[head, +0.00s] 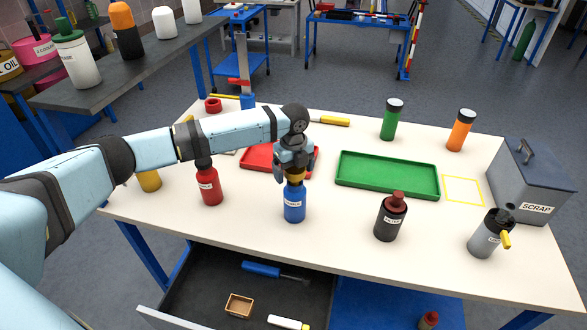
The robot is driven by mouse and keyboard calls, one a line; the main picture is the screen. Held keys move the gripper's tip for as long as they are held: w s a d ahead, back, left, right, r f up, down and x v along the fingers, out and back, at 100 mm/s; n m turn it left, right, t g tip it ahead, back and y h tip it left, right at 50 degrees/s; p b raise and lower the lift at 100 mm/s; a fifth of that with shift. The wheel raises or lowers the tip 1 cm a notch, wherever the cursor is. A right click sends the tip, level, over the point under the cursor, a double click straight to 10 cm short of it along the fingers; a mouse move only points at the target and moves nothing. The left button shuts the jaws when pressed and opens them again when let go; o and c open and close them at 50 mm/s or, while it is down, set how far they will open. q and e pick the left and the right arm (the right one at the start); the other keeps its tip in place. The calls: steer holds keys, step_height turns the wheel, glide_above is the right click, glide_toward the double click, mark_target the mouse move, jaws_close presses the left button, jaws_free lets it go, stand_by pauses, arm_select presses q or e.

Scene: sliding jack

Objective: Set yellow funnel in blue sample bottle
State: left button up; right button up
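The blue sample bottle (294,205) stands upright near the front middle of the white table. My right gripper is not in view.
A red bottle (209,187) stands left of the blue one and a dark bottle (390,218) to the right. A red tray (262,160) lies behind my gripper, a green tray (387,186) to the right. A grey scrap bin (535,185) stands far right. An open drawer (205,285) juts out in front.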

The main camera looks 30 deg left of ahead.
arm_select(q)
step_height(320, 180, up, 12)
steer(key=s+d+f+n+t+h, duration=0.2)
steer(key=s+d+f+n+h, duration=0.15)
steer(key=s+d+f, duration=0.45)
steer(key=s+d+f+n+t+h, duration=0.25)
steer(key=s+d+f+n, duration=0.2)
steer(key=d+f, duration=0.75)
steer(key=s+a+f+n+t+y, duration=0.1)
steer(key=s+a+f+n+t, duration=0.1)
steer(key=s, duration=0.4)
steer(key=s+a+f+n+t, duration=0.2)
steer(key=s+a+f+n, duration=0.1)
steer(key=s+n, duration=0.3)
steer(key=s+a+f+n+t+y, duration=0.1)
steer(key=s+f+n, duration=0.3)
steer(key=s, duration=0.4)
steer(key=shift+a+f+n+t+y, duration=0.3)
steer(key=shift+a+f+n+t, duration=0.1)
steer(key=shift+a+n+t, duration=0.3)
